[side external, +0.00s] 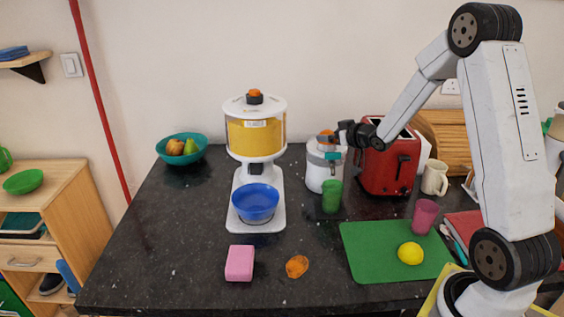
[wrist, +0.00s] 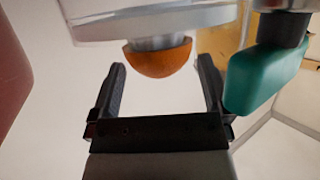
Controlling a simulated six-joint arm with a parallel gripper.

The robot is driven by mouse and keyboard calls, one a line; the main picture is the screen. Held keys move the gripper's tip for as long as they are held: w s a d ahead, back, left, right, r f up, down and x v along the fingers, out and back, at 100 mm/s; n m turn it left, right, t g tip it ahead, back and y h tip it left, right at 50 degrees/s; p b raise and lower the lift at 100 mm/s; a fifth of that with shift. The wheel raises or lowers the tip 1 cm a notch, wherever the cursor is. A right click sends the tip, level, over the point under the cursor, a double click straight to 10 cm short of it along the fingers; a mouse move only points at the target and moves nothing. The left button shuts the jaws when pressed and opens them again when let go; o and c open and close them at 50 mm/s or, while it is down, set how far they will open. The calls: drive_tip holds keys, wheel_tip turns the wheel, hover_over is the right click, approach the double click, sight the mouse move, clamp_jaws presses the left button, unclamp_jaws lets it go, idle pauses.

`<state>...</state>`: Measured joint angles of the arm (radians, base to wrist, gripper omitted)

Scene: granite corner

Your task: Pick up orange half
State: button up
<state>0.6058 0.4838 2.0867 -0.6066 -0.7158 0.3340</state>
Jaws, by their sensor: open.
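An orange half (side external: 326,133) sits on top of the white juicer (side external: 325,172) at the back of the counter. In the wrist view the orange half (wrist: 158,60) hangs cut-side-up in the picture against the juicer's pale top (wrist: 150,25). My gripper (side external: 340,134) is just right of it at about its height. In the wrist view my gripper (wrist: 162,66) is open, with a dark finger on each side of the orange half and visible gaps. Another orange piece (side external: 297,266) lies on the front of the counter.
A teal handle (wrist: 264,78) is close to one finger. A green cup (side external: 332,196) stands before the juicer, and a red toaster (side external: 390,170) is just right. A white and yellow dispenser (side external: 255,140) is left. A green board (side external: 375,262) holds a lemon (side external: 411,253).

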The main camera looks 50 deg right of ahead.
drive_tip(key=shift+x, duration=1.15)
drive_tip(key=c, duration=1)
drive_tip(key=shift+c, duration=0.2)
drive_tip(key=shift+r, duration=0.35)
clamp_jaws()
drive_tip(key=shift+r, duration=0.65)
drive_tip(key=s+a+r, duration=0.5)
drive_tip(key=s+r, duration=0.6)
drive_tip(key=s, duration=0.2)
drive_tip(key=shift+a, duration=0.2)
